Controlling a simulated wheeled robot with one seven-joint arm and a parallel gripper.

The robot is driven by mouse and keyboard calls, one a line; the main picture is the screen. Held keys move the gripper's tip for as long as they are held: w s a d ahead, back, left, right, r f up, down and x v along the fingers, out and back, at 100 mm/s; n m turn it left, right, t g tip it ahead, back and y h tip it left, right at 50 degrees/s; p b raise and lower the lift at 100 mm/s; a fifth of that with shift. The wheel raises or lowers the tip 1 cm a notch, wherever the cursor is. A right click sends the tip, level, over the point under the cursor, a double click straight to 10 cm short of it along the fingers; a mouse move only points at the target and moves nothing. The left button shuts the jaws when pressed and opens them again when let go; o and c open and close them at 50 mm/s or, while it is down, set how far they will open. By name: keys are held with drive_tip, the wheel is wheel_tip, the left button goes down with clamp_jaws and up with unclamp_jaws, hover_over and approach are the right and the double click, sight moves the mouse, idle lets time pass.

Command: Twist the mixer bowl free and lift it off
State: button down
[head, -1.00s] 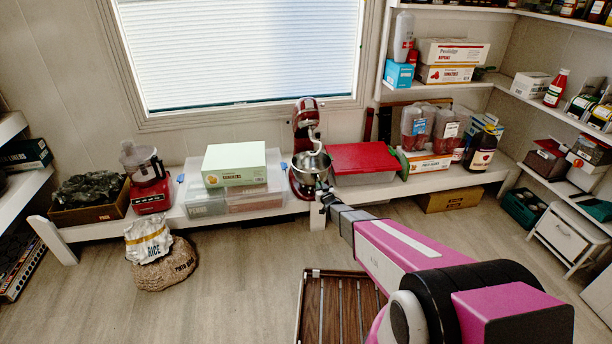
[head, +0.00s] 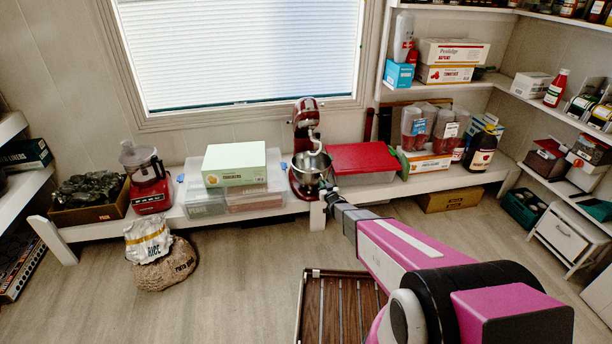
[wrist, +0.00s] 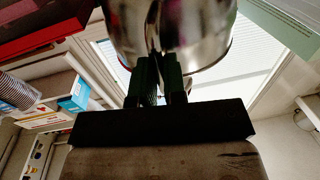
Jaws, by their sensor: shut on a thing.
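The red stand mixer (head: 305,115) stands upright on the low white shelf under the window. Its shiny metal bowl (head: 311,163) sits below the mixer head. The bowl (wrist: 190,30) fills the top middle of the wrist view. My gripper (head: 326,190) is at the front right of the bowl, low on its side. In the wrist view my dark gripper fingers (wrist: 159,72) are close together at the bowl's near side and shut on part of it. The exact gripped part is hard to make out, and the bowl's base is partly hidden.
A clear bin with a red lid (head: 362,158) stands close to the mixer's right. A pale green box (head: 234,165) on clear bins is to its left. A slatted wooden rack (head: 340,305) lies on the floor in front.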

drive_tip(key=shift+w+d, duration=0.1)
idle(0.3)
drive_tip(key=shift+w+d, duration=0.35)
drive_tip(key=shift+d, duration=0.2)
drive_tip(key=shift+w+d, duration=0.1)
drive_tip(key=shift+d, duration=0.05)
drive_tip(key=shift+w+d, duration=0.35)
drive_tip(key=shift+d, duration=0.15)
idle(0.3)
drive_tip(key=c, duration=1.1)
unclamp_jaws()
